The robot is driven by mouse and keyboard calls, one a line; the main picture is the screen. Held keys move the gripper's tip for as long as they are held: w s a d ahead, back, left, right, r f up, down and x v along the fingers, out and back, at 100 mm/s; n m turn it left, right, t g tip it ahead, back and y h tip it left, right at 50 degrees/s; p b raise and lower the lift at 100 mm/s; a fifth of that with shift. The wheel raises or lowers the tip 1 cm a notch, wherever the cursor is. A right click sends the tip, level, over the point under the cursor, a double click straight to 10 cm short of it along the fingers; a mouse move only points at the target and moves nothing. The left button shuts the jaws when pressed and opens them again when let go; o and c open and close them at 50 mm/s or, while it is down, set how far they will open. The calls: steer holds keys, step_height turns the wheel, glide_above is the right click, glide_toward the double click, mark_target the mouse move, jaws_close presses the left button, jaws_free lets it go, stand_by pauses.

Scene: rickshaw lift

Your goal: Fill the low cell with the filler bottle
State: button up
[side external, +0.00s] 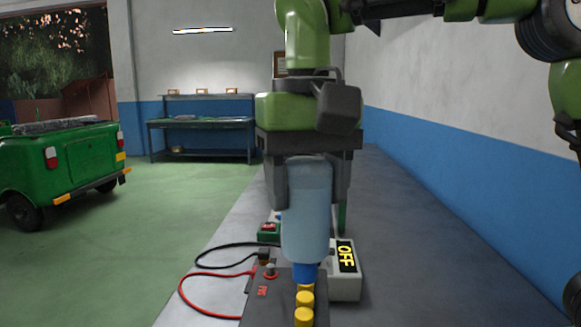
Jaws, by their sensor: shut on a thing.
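The filler bottle (307,225) is translucent pale blue and upside down, with its blue cap (304,272) pointing down. My gripper (308,190) is shut on the bottle's upper part, with a dark finger on each side. The dark battery (265,310) is below, cut off by the bottom edge. Several yellow cell caps (304,316) run in a row along it. The blue cap is at the far end of the visible row; I cannot tell whether it touches a cell. The low cell and any liquid level cannot be made out.
A pale box with a yellow-on-black OFF sign (347,257) stands close behind the battery, to the right. A red cable (183,297) and a black cable (212,248) loop out left. A green box with a red switch (268,229) is behind. A green rickshaw (60,165) stands far left.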

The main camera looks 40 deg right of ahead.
mark_target(306, 270)
steer(key=shift+f, duration=3.95)
steer(key=shift+f, duration=1.35)
steer(key=shift+s+f, duration=0.1)
steer(key=shift+f, duration=0.1)
stand_by(2.5)
